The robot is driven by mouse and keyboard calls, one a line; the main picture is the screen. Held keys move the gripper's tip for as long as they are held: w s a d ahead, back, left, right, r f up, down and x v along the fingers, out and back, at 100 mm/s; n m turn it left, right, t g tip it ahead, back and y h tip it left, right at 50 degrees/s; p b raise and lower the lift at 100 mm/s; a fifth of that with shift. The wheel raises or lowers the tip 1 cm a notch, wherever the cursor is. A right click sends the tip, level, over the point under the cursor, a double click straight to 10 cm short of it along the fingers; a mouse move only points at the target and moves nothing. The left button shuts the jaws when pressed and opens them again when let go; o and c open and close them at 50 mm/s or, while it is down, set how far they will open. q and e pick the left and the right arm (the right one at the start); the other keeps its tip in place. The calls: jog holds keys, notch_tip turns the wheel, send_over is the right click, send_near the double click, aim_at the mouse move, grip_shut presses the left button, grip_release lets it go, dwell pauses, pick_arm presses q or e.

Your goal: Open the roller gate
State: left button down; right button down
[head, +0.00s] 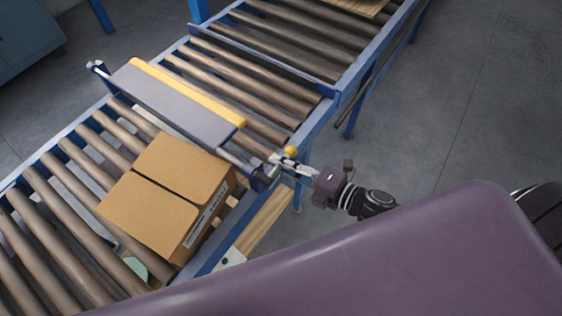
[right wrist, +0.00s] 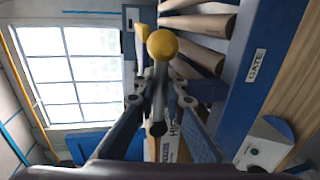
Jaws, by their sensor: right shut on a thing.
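The roller gate (head: 175,103) is a grey panel with a yellow edge, lying across the blue-framed roller conveyor. It looks tilted rather than upright. At its near right end is a lever with a yellow ball knob (head: 291,151); the knob also shows in the right wrist view (right wrist: 162,44). My right gripper (head: 283,161) is shut on the lever just below the knob; its fingers (right wrist: 158,92) close around the stem in the right wrist view. My left gripper is not in view.
A cardboard box (head: 165,195) sits on the rollers just in front of the gate. A "GATE" label (right wrist: 257,66) is on the blue side rail (right wrist: 270,50). A wooden board (head: 355,6) lies at the far end. The rollers (head: 240,85) just beyond the gate are clear.

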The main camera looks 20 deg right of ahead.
jog(key=c, duration=2)
grip_release()
jog(key=v, duration=1.2)
jog(key=shift+r, duration=0.1)
